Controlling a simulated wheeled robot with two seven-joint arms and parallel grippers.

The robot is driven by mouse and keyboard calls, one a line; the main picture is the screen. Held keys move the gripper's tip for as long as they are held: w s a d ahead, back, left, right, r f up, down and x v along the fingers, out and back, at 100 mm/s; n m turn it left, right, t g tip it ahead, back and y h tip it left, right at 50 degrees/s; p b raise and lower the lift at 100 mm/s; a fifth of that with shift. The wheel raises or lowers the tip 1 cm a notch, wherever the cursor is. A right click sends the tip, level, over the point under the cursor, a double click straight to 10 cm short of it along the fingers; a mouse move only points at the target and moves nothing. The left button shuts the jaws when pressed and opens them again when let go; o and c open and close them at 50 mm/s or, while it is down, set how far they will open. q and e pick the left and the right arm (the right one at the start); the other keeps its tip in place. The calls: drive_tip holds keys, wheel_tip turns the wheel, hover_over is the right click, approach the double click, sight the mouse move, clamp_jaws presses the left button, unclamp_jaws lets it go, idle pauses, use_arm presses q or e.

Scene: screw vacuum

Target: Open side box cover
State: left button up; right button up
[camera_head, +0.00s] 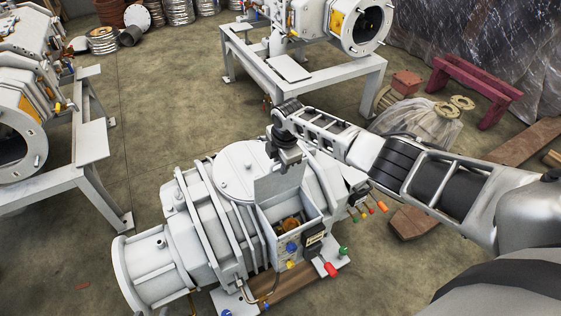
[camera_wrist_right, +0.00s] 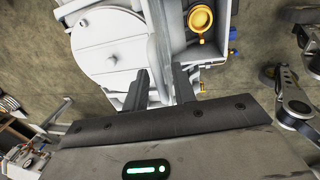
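The white side box (camera_head: 291,232) is on the near side of the grey-white vacuum machine. An orange-yellow round part shows inside it, also in the right wrist view (camera_wrist_right: 200,18). The box's flat cover (camera_head: 279,183) stands raised, roughly upright, at the box's back edge. My right gripper (camera_head: 286,165) is at the top of the cover. In the right wrist view its two dark fingers (camera_wrist_right: 160,82) are spread apart, with the cover's thin edge (camera_wrist_right: 163,40) between them. I cannot tell whether a finger touches it. My left gripper is not in view.
The machine's round lid (camera_head: 240,168) is just left of the cover. Coloured knobs (camera_head: 331,268) stick out near the box's front right. Other machines on white frames (camera_head: 310,80) stand behind and at left. Open floor (camera_head: 150,130) lies between them.

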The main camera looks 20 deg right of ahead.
wheel_tip(320, 180, up, 16)
drive_tip(key=s+p, duration=0.2)
drive_tip(key=shift+s+f, duration=0.15)
drive_tip(key=shift+s, duration=0.25)
drive_tip(key=shift+d, duration=0.1)
drive_tip(key=s+a+f+m+t+y, duration=0.3)
drive_tip(key=s+a+f+m, duration=0.3)
drive_tip(key=s+a+f, duration=0.6)
drive_tip(key=s+d+m+t, duration=0.2)
drive_tip(key=s+m+t, duration=0.3)
drive_tip(key=s+m, duration=0.5)
drive_tip(key=s, duration=0.3)
drive_tip(key=shift+f, duration=0.15)
